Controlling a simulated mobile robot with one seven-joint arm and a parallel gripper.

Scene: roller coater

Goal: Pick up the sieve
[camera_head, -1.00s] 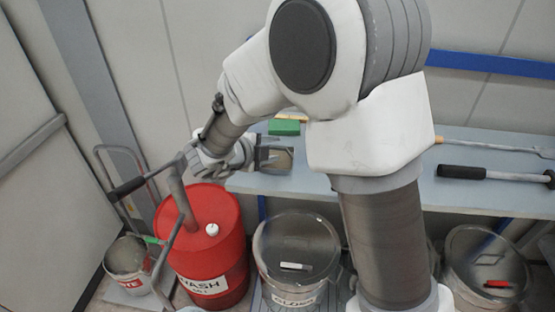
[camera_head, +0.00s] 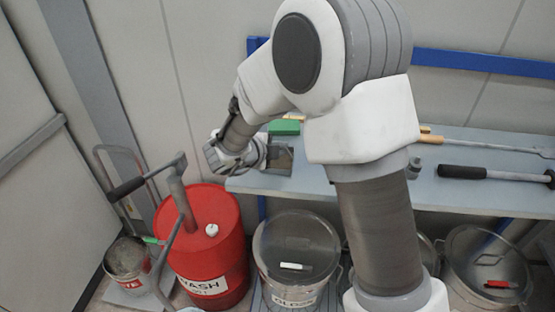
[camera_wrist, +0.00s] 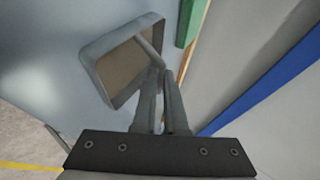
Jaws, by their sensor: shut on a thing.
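The sieve is a small square grey frame with a brownish mesh. In the wrist view the sieve (camera_wrist: 122,62) is tilted at the fingertips, its right side between them. My gripper (camera_wrist: 160,82) is shut on that side of the frame. In the head view the sieve (camera_head: 281,160) shows at the left end of the bench, just right of my gripper (camera_head: 262,156). I cannot tell whether it is clear of the bench top. The gripped part of the rim is hidden by the fingers.
A green block (camera_head: 284,127) lies behind the sieve on the bench (camera_head: 340,190). Long-handled tools (camera_head: 490,174) lie on its right. A red drum (camera_head: 205,250) with a hand pump, a lidded pail (camera_head: 296,245) and a small bucket (camera_head: 127,260) stand in front or left.

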